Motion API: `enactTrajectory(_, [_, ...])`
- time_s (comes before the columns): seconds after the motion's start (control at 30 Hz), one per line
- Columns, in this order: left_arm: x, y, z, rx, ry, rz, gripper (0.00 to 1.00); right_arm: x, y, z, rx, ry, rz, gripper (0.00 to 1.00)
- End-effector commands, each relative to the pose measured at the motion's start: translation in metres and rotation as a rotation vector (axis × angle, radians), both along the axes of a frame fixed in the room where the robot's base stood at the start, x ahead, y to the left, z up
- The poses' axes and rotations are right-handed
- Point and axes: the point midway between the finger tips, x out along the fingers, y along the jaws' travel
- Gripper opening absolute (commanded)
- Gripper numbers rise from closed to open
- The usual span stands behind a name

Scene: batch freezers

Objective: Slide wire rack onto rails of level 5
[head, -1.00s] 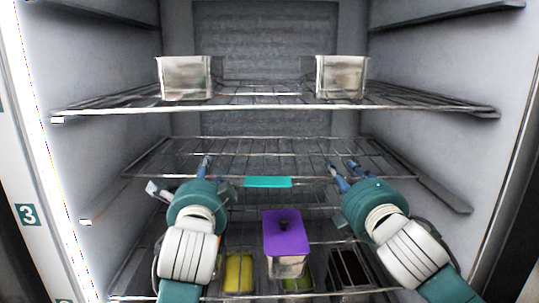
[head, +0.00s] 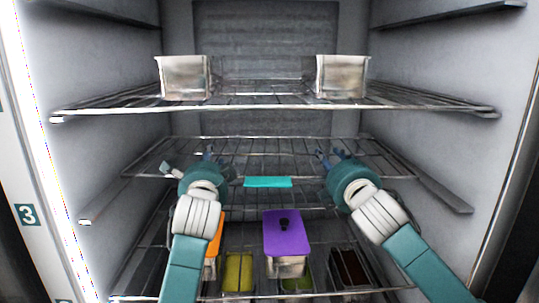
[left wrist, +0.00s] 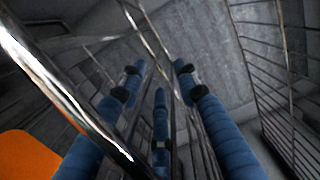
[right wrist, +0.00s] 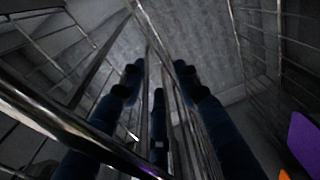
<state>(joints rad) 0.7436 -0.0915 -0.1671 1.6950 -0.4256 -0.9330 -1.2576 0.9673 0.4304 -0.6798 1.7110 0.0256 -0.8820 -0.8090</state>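A wire rack with a teal tag on its front bar (head: 267,182) lies level in the middle of the cabinet in the head view. Side rails show at its left and right. My left gripper (head: 208,154) is at the left part of its front bar. My right gripper (head: 330,156) is at the right part. In the left wrist view, the blue fingers (left wrist: 160,80) are spread, with rack wires passing between them. In the right wrist view, the fingers (right wrist: 158,82) look the same. Both look open; whether they touch the bar I cannot tell.
Above is another wire rack (head: 270,109) with two metal containers (head: 185,78) (head: 341,76). Below, a lower rack holds a purple-lidded container (head: 285,232), an orange-lidded one (head: 218,232) and several food pans. Cabinet walls stand close on both sides.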

Motion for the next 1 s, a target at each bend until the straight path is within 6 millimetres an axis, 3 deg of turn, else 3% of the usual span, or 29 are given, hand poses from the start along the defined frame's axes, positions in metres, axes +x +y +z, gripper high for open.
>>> enactTrajectory(0.03, [0.0, 0.0, 0.0, 0.0, 0.0, 0.0, 0.18, 0.0, 0.0, 0.0, 0.0, 0.0, 0.0, 0.18])
enactTrajectory(0.13, [0.0, 0.0, 0.0, 0.0, 0.0, 0.0, 0.0, 0.0, 0.0, 0.0, 0.0, 0.0, 0.0, 0.0])
enactTrajectory(0.63, [0.0, 0.0, 0.005, 0.0, -0.001, 0.0, 0.0, 0.0, -0.001, 0.006, 0.0, -0.002, -0.001, 0.0])
enactTrajectory(1.0, [0.0, 0.0, 0.044, 0.0, -0.002, 0.0, 0.0, 0.0, -0.001, 0.045, 0.0, -0.003, -0.001, 0.0])
